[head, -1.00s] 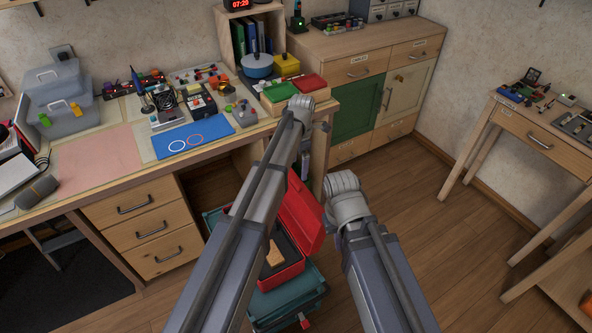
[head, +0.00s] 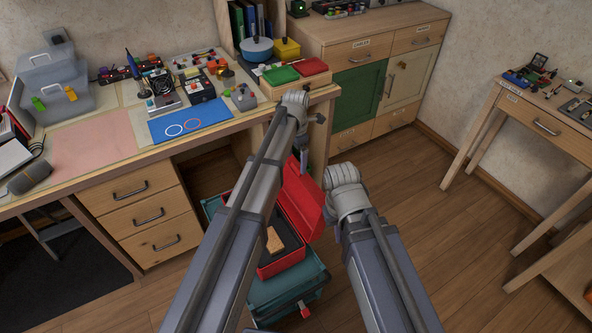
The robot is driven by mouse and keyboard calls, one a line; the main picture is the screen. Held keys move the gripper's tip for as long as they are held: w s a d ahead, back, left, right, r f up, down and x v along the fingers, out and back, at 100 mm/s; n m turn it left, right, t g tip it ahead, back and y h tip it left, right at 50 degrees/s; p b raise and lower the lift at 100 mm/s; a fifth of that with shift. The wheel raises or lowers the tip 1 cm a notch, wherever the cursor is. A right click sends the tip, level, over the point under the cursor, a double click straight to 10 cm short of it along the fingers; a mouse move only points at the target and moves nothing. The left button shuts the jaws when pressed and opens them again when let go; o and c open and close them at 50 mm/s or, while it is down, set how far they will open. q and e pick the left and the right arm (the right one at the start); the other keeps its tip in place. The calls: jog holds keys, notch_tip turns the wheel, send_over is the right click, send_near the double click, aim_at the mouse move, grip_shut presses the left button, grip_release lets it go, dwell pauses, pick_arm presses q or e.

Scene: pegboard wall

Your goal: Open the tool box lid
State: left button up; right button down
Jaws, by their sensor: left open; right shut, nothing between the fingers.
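The red tool box (head: 287,262) stands low beside the workbench, on a teal case. Its red lid (head: 303,203) stands raised on the right side, tilted up, so the inside shows. A tan block lies in the dark interior (head: 275,240). My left arm crosses in front of the box and hides its left part. My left gripper (head: 304,162) points down just behind the top of the lid, partly hidden; it is open, and I cannot tell whether it touches the lid. My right arm's wrist is right of the lid; its gripper fingers are hidden behind the arm.
The teal case (head: 288,300) sits on the wooden floor under the tool box. The workbench (head: 105,178) with drawers is to the left, holding a blue mat (head: 190,122) and small tools. A cabinet (head: 360,95) stands behind.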

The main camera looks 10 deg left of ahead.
pick_arm(q)
jog(key=shift+f+b, duration=0.95)
jog(key=shift+f, duration=0.5)
pick_arm(e)
notch_tip(320, 180, down, 3)
jog(key=shift+r, duration=0.1)
pick_arm(q)
jog(key=shift+c, duration=0.4)
grip_shut()
